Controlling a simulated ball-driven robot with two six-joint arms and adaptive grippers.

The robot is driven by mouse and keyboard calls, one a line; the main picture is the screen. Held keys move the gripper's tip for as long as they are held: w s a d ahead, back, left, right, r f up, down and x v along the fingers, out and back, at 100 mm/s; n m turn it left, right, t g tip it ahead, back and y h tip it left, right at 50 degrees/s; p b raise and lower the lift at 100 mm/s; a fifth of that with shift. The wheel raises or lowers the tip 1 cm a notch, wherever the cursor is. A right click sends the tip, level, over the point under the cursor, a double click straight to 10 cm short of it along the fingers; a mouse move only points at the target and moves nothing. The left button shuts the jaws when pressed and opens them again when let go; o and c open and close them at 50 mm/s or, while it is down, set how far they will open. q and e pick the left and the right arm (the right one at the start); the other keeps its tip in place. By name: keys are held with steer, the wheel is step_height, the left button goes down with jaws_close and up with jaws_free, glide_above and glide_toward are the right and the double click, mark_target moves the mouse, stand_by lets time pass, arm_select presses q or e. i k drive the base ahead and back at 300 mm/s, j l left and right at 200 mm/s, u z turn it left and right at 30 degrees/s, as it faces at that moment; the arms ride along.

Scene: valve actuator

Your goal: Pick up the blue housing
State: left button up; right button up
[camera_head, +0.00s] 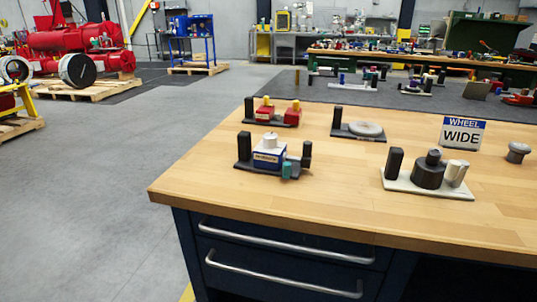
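The blue housing (267,158) is a small box with a white label and a pale knob on top. It sits upright on a dark base plate (243,165) near the left front of the wooden workbench (330,205). A black post stands at the plate's left end, a darker post at its right, and a teal piece in front. Neither of my grippers is in view.
A red assembly (277,115) and a grey disc assembly (360,131) stand behind. A black cylinder assembly (428,175), a "WHEEL WIDE" sign (462,133) and a grey knob (518,152) are to the right. The bench's front is clear; drawers (285,255) with handles lie below.

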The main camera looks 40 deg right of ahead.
mark_target(268, 162)
steer(key=l+z, duration=0.1)
steer(key=z, duration=0.65)
steer(key=l+z, duration=0.15)
steer(key=z, duration=0.25)
steer(key=i+j+z, duration=0.15)
steer(key=j, duration=0.2)
steer(key=i+j+z, duration=0.2)
steer(key=j, duration=0.15)
steer(key=j+z, duration=0.15)
steer(key=j, duration=0.2)
